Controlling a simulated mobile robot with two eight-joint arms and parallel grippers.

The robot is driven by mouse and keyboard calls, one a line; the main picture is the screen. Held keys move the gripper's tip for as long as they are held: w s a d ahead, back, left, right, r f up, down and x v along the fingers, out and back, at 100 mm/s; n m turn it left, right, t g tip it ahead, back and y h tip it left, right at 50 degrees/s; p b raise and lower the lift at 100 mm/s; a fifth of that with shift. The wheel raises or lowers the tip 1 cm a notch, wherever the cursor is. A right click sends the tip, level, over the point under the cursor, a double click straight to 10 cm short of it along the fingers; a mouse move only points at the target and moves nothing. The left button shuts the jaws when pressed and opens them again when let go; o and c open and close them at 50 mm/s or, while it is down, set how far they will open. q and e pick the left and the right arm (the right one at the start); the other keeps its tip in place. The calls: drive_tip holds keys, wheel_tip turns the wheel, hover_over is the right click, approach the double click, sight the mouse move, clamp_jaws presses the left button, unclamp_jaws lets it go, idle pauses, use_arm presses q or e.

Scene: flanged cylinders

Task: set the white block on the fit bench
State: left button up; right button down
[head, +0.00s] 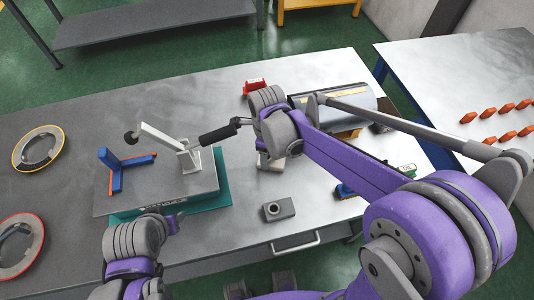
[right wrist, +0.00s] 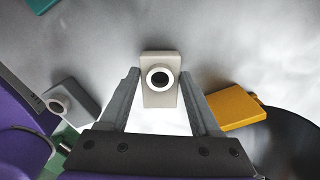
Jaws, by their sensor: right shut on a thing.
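The white block (right wrist: 148,98) is a pale rectangular block with a round, dark-centred boss on its face. It sits between the fingertips of my right gripper (right wrist: 160,82), which is shut on it. In the head view the block (head: 271,164) shows partly under my right wrist, over the metal worktable (head: 330,205). I cannot tell whether it touches the table. A grey plate on a teal base (head: 216,196) carries a lever clamp and a blue and orange angle piece; whether this is the fit bench is unclear. My left arm is at the lower left; its gripper is not visible.
A similar grey block (head: 279,209) lies nearby, also in the right wrist view (right wrist: 72,100). A yellow block (right wrist: 236,107) is to the right there. A large metal cylinder (head: 350,100), a red block (head: 254,86) and two ringed discs (head: 38,148) (head: 20,245) stand around.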

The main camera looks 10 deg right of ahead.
use_arm(q)
drive_tip(key=shift+f, duration=0.1)
use_arm(e)
drive_tip(key=shift+f, duration=0.1)
drive_tip(key=shift+c, duration=0.4)
unclamp_jaws()
use_arm(q)
drive_tip(key=shift+w+r+p, duration=0.25)
drive_tip(key=shift+r+p, duration=0.2)
drive_tip(key=shift+r, duration=0.3)
use_arm(e)
wheel_tip(320, 180, up, 12)
drive_tip(key=shift+s+d+f+n+t, duration=1.15)
drive_tip(key=shift+s+n, duration=1.15)
drive_tip(key=shift+n, duration=1.65)
drive_tip(key=shift+s+d+f+n+t, duration=0.7)
drive_tip(key=shift+s+d+f+n, duration=1.15)
drive_tip(key=shift+n, duration=2.05)
drive_tip(key=shift+s+d+f+n+t, duration=0.6)
drive_tip(key=shift+s+d+n+t, duration=0.4)
drive_tip(key=shift+s+n, duration=2.35)
drive_tip(key=shift+w+n, duration=0.6)
drive_tip(key=shift+w, duration=0.05)
